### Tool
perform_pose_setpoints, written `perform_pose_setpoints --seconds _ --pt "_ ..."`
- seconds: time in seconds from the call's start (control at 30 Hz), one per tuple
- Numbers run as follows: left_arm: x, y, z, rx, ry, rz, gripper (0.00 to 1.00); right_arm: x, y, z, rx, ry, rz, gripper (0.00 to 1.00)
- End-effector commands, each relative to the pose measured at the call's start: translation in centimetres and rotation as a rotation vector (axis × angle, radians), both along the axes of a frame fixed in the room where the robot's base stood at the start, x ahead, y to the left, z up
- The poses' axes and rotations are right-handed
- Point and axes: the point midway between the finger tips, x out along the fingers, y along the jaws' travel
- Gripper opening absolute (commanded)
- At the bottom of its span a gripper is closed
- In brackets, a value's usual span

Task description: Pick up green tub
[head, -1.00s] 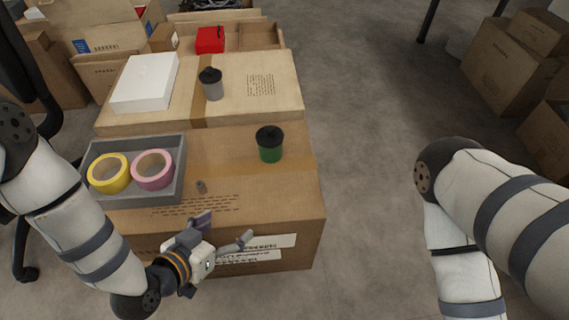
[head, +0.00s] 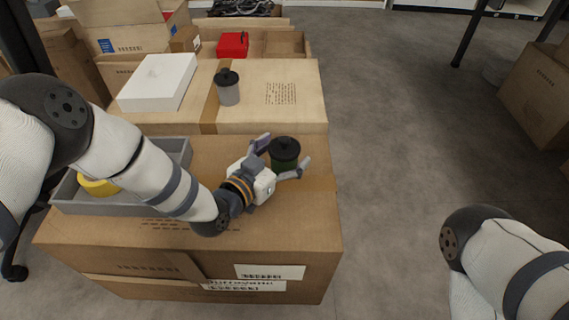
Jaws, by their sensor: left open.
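The green tub (head: 286,155) has a black lid and stands upright near the right back of the front carton's top. My left gripper (head: 284,157) is open, with one finger to the left of the tub and the other in front of it to the right. The tub is between the fingers; I cannot tell whether they touch it. The gripper hides part of the tub's lower side. My right gripper is out of view; only part of my right arm shows at the lower right.
The front carton (head: 150,262) bears a grey tray (head: 95,207) with yellow tape (head: 98,187), partly hidden by my left arm. Behind, another carton (head: 295,110) holds a white box (head: 158,82) and a grey tub with a black lid (head: 228,90). A red box (head: 232,45) lies farther back.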

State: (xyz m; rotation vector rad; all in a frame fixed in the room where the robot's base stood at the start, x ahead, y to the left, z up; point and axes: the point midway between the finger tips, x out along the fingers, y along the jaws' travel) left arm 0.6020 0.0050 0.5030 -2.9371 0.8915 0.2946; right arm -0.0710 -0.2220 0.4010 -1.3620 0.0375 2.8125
Motion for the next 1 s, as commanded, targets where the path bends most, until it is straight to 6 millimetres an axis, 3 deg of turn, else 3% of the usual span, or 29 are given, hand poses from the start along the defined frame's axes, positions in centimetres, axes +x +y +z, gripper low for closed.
perform_pose_setpoints --seconds 0.27,0.4,0.5,0.8,1.0 --pt "0.6 -0.3 0.0 0.0 0.0 0.001 0.76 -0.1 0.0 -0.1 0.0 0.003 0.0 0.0" --pt "0.5 -0.3 0.0 0.0 0.0 0.001 0.45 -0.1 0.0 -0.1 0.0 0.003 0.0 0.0" --pt "0.5 -0.3 -0.1 0.0 0.0 0.001 0.27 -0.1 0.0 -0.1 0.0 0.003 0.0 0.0" --pt "0.5 -0.3 0.2 0.0 -0.001 0.001 0.27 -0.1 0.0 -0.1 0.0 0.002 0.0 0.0" --pt "0.6 -0.3 2.2 0.0 -0.004 0.0 0.27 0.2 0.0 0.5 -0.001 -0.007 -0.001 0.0"
